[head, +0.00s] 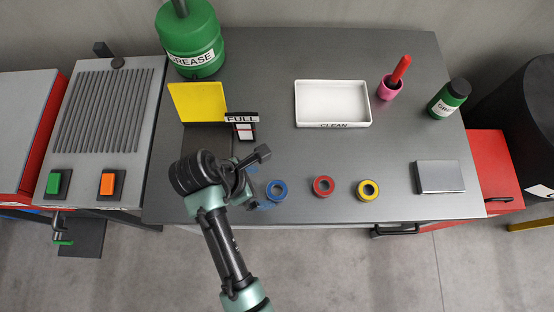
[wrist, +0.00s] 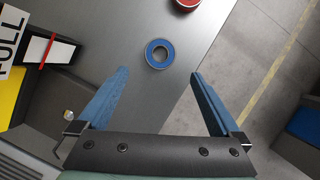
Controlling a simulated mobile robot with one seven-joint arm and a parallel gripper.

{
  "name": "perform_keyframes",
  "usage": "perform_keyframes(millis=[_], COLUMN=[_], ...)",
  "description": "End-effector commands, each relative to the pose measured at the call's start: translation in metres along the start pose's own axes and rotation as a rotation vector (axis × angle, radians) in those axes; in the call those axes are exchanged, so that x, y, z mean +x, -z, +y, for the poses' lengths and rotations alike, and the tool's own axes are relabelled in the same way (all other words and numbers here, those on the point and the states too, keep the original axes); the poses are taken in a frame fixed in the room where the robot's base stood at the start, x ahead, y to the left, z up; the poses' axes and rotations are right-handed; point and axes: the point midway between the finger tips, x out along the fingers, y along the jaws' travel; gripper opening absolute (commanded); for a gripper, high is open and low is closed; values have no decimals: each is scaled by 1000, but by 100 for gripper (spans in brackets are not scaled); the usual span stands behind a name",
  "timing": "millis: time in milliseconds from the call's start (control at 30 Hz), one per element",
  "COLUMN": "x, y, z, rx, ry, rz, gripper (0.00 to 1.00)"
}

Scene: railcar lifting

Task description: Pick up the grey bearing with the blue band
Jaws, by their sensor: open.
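The grey bearing with the blue band (head: 277,190) lies flat on the grey metal table, near its front edge. In the wrist view the same bearing (wrist: 160,54) lies ahead of the fingertips, between their lines and apart from both. My gripper (wrist: 160,75) is open and empty, with one blue finger on each side. In the head view my gripper (head: 262,188) is just left of the blue-banded bearing, partly hidden by my arm. A red-banded bearing (head: 323,186) and a yellow-banded bearing (head: 368,190) lie to the right in a row.
A white CLEAN tray (head: 333,122), a pink cup (head: 390,88) with a red handle and a green bottle (head: 449,98) stand farther back. A FULL sign (head: 242,126) and a yellow panel (head: 198,101) stand behind my arm. A silver block (head: 439,177) lies at the right.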

Motion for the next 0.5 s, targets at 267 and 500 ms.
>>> perform_keyframes(millis=[267,500], x=[42,58], y=[0,-1], z=[0,-1], rx=[4,5], ry=[-1,0], rz=[1,2], gripper=[100,100])
